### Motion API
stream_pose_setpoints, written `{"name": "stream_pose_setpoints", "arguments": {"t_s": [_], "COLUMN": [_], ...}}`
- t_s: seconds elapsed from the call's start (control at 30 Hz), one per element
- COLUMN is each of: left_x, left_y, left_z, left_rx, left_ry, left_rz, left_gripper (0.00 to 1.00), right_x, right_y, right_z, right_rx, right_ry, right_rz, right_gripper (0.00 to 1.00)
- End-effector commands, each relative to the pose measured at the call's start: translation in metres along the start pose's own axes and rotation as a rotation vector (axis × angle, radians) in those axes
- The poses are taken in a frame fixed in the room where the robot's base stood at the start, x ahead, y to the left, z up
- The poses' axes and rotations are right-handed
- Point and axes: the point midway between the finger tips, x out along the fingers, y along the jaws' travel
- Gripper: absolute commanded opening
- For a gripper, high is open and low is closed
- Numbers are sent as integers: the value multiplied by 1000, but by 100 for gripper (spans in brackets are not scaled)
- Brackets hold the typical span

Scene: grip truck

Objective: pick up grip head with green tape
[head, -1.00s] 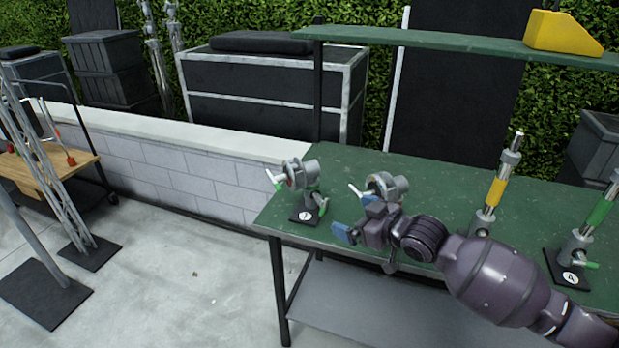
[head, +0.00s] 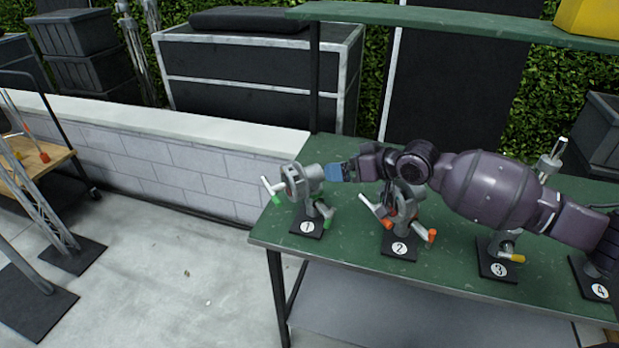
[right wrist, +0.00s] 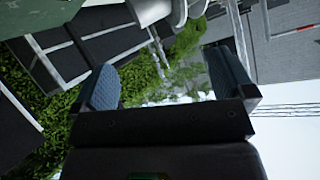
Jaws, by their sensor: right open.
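The grip head with green tape (head: 309,180) stands on a black base marked 1 at the left end of the green table (head: 262,237). It is grey metal, with green on its lower handle and on the end of its upper handle. My right gripper (head: 337,172) is just right of its round head, fingers pointing left at it. Whether they touch it cannot be told. In the right wrist view the blue-padded fingers (right wrist: 164,80) are apart with nothing between them. A grey metal part shows beyond them at the top. My left gripper is not in view.
A grip head with orange handles (head: 405,205) on base 2 stands under my right arm. Stands on base 3 (head: 497,262) and base 4 (head: 596,284) are partly hidden by the arm. A green shelf (head: 420,20) hangs above. A block wall (head: 160,165) stands left.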

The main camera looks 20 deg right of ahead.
Motion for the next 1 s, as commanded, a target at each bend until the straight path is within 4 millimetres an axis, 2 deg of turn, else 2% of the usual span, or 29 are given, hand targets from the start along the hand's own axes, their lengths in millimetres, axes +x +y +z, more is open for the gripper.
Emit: {"name": "stream_pose_setpoints", "arguments": {"t_s": [0.23, 0.53, 0.8, 1.0], "left_x": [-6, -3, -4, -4], "left_y": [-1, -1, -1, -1], "left_z": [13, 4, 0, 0], "left_rx": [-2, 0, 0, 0], "left_ry": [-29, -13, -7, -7], "left_rz": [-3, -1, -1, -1], "left_gripper": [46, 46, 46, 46], "right_x": [36, 55, 88, 98], "right_y": [-1, 0, 1, 1], "right_z": [-1, -2, -4, -4], "right_rx": [1, -1, 0, -2], "right_ry": [2, 2, 2, 1], "right_rz": [-1, -1, -1, 0], "right_gripper": [100, 100, 100, 100]}}
